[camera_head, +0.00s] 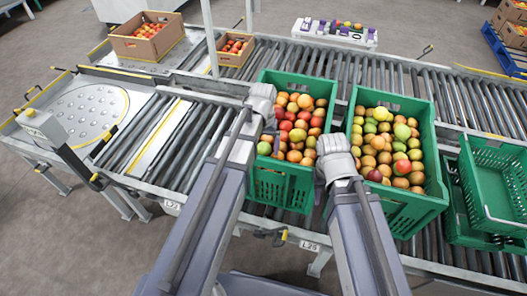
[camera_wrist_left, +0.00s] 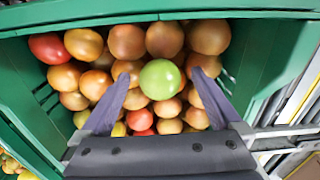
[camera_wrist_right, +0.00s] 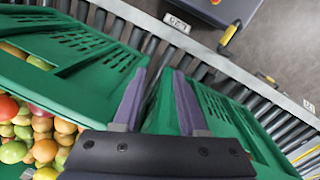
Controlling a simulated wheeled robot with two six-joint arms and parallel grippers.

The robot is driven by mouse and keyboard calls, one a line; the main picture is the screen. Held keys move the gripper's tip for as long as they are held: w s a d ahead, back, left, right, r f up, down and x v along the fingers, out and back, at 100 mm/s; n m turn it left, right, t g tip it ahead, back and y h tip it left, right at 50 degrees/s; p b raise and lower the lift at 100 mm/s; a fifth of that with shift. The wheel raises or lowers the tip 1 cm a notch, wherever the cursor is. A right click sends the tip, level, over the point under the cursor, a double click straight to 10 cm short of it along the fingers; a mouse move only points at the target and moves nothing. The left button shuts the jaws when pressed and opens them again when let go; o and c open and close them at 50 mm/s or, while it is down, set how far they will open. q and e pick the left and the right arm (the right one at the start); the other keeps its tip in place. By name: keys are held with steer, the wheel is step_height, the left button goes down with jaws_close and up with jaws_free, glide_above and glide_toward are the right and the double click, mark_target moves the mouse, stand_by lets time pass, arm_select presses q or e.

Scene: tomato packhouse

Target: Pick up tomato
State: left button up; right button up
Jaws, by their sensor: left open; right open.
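In the head view, tomatoes (camera_head: 296,120) in red, orange and green fill a green crate (camera_head: 283,185) on the roller conveyor. My left gripper (camera_head: 262,100) is over this crate's left side. In the left wrist view, my left gripper (camera_wrist_left: 160,85) is open, its fingers on either side of a green tomato (camera_wrist_left: 160,79) among orange and red ones. I cannot tell whether the fingers touch it. My right gripper (camera_head: 333,155) is between this crate and the second one. In the right wrist view, my right gripper (camera_wrist_right: 168,80) is open and empty, above the crate walls.
A second green crate (camera_head: 425,205) of mixed tomatoes stands to the right. Emptier green crates (camera_head: 490,205) stand further right. Cardboard boxes (camera_head: 147,47) of tomatoes and a white tray (camera_head: 335,38) are at the back. The left rollers are clear.

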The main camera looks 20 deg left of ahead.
mark_target(264, 145)
arm_select(q)
steer(key=c, duration=1)
steer(key=shift+r, duration=0.1)
step_height(264, 145, up, 10)
steer(key=p, duration=1)
steer(key=shift+d, duration=0.1)
